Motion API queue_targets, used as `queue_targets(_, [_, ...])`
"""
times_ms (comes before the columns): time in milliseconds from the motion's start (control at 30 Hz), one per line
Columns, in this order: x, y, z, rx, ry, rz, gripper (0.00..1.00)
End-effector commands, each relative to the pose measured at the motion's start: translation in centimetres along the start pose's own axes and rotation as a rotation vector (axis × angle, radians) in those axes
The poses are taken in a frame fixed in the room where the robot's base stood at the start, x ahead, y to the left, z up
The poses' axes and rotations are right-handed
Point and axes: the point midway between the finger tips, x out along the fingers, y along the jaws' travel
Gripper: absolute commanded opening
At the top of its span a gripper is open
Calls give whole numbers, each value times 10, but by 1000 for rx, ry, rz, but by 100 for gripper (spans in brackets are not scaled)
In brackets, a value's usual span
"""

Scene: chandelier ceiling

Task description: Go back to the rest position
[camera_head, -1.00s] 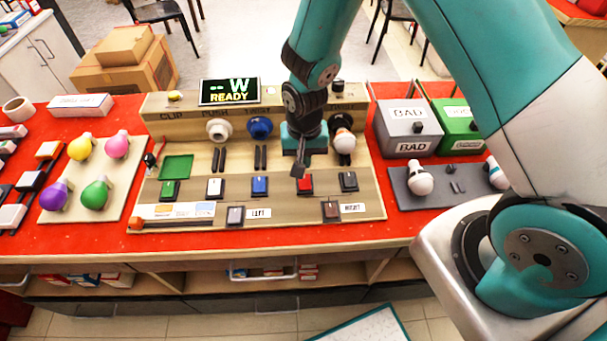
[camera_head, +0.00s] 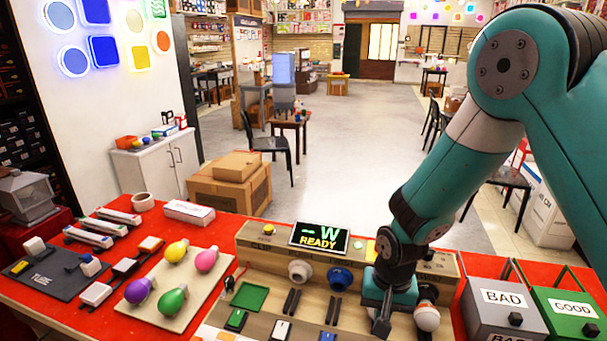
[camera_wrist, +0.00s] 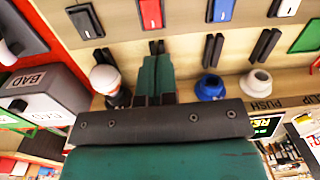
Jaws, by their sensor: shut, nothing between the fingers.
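My gripper (camera_head: 382,318) hangs over the right part of the wooden test panel (camera_head: 262,262) in the head view. In the wrist view my gripper (camera_wrist: 153,70) has its fingers together, with nothing between them. A white bulb (camera_head: 427,318) stands in a socket just right of the gripper; it also shows in the wrist view (camera_wrist: 104,78). The blue socket (camera_head: 339,278) and the white socket (camera_head: 299,271) to the left are empty. The display (camera_head: 319,237) reads "W READY".
A grey BAD box (camera_head: 488,318) and a green GOOD box (camera_head: 574,322) stand at the right. A board (camera_head: 190,300) with several coloured bulbs lies left of the panel. Cardboard boxes (camera_head: 230,190) stand on the floor behind the table. Open floor lies beyond.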

Motion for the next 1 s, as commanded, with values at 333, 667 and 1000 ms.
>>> queue_targets(333, [-155,-11,78,-388,3,-200,0])
queue_targets(667, [-231,9,173,-773,50,-308,0])
queue_targets(1000, [-239,14,195,-859,59,-322,0])
